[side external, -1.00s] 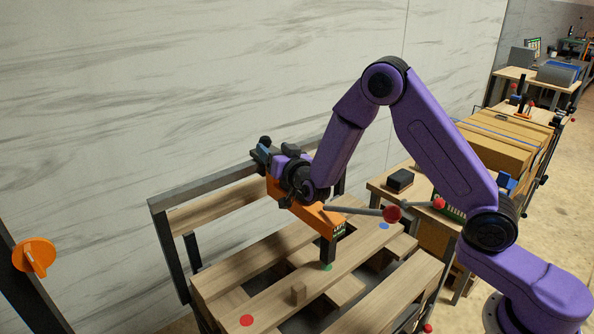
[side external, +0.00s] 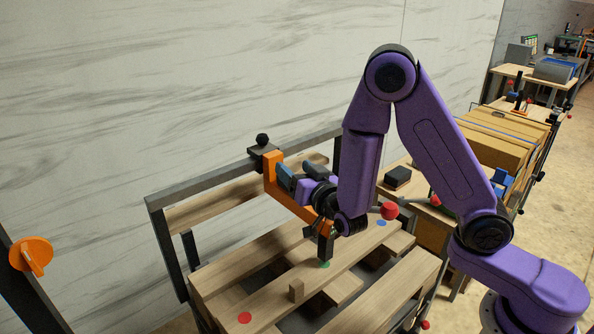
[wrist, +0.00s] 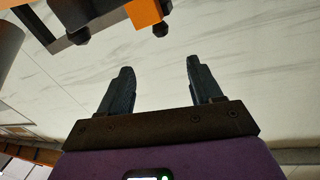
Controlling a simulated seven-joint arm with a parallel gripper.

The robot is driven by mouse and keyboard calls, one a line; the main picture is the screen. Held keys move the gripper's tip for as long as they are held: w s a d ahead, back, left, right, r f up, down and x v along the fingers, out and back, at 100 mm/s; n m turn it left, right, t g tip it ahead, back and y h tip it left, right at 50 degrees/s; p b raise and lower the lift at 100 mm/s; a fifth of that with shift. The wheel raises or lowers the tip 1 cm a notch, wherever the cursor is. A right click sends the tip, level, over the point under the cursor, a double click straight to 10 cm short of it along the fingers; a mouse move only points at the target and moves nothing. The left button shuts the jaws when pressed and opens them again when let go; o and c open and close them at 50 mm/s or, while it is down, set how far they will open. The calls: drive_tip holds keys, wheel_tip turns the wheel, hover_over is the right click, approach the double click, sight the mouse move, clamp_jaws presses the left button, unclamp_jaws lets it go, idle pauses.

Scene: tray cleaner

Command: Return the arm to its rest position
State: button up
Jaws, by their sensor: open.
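My purple arm (side external: 362,170) is folded at its elbow, with the forearm hanging almost straight down over the wooden slatted structure. My gripper (side external: 287,178) points left, beside an upright orange bracket, in the side view. In the wrist view my gripper (wrist: 158,68) has its two dark fingers spread apart with nothing between them. Beyond the fingertips is the pale marbled wall. The orange bracket (side external: 271,168) overlaps the fingertips in the side view, and I cannot tell the gap there.
The orange part (wrist: 138,12) with dark knobs is near the fingers. A slatted wooden table (side external: 215,285) with a dark raised rail (side external: 210,180) lies below. A red ball-ended lever (side external: 389,211) is close to my wrist. Boxes (side external: 490,140) stand behind the arm. Open space lies above.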

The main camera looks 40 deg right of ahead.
drive_tip(key=s+a+f+n+g+y, duration=0.3)
drive_tip(key=s+a+n+g+y, duration=0.25)
drive_tip(key=a+y, duration=0.3)
drive_tip(key=s+a+n+g, duration=0.2)
drive_tip(key=s+n+g, duration=0.3)
drive_tip(key=s, duration=0.6)
drive_tip(key=s+d+r+n+g+h, duration=0.1)
drive_tip(key=s+d+n+g+h, duration=0.1)
drive_tip(key=s+d, duration=0.5)
drive_tip(key=s+d+r+n+g+h, duration=0.1)
drive_tip(key=s+d+n+g, duration=0.3)
drive_tip(key=s, duration=0.7)
drive_tip(key=d+g+h, duration=0.1)
drive_tip(key=d, duration=0.1)
drive_tip(key=shift+d+r+n, duration=0.25)
drive_tip(key=shift+d+n, duration=0.1)
